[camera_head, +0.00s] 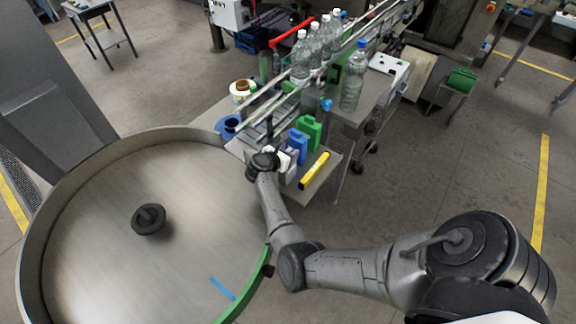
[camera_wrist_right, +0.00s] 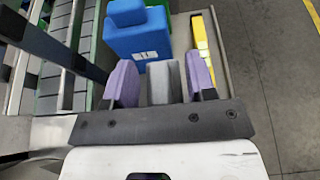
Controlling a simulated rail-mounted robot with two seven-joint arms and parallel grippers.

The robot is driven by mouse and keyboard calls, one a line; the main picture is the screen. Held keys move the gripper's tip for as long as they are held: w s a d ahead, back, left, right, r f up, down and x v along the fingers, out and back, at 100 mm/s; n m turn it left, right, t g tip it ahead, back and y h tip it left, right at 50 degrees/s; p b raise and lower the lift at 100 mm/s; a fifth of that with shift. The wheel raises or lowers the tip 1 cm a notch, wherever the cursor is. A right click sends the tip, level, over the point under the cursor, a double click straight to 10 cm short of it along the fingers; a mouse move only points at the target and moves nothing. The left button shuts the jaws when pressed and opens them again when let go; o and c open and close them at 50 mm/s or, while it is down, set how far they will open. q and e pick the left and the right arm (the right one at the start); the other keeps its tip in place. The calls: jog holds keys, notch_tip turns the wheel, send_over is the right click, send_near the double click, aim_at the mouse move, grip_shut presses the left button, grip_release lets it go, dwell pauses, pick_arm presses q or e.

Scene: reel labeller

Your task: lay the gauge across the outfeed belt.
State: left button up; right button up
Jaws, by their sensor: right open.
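A yellow bar with dark ends (camera_head: 314,171), likely the gauge, lies on a small grey side shelf (camera_head: 317,187); it also shows at the upper right of the right wrist view (camera_wrist_right: 200,42). The outfeed belt (camera_head: 262,133) runs between rails toward the upper right; its grey slats (camera_wrist_right: 57,50) show at left in the wrist view. My right gripper (camera_wrist_right: 160,84) is open, its purple-padded fingers either side of a grey block (camera_wrist_right: 161,80); contact cannot be told. In the head view the gripper (camera_head: 287,165) is over the shelf, left of the yellow bar. My left gripper is not in view.
A blue container (camera_head: 298,146) and a green one (camera_head: 311,130) stand beside the yellow bar. Clear bottles (camera_head: 301,60) line the conveyor, with a blue-capped bottle (camera_head: 352,82) to the right. A large round table (camera_head: 100,225) fills the left. Open floor lies right.

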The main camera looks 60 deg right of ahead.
jog(key=shift+a, duration=0.2)
jog(key=shift+c, duration=0.7)
grip_shut()
jog(key=shift+r, duration=0.1)
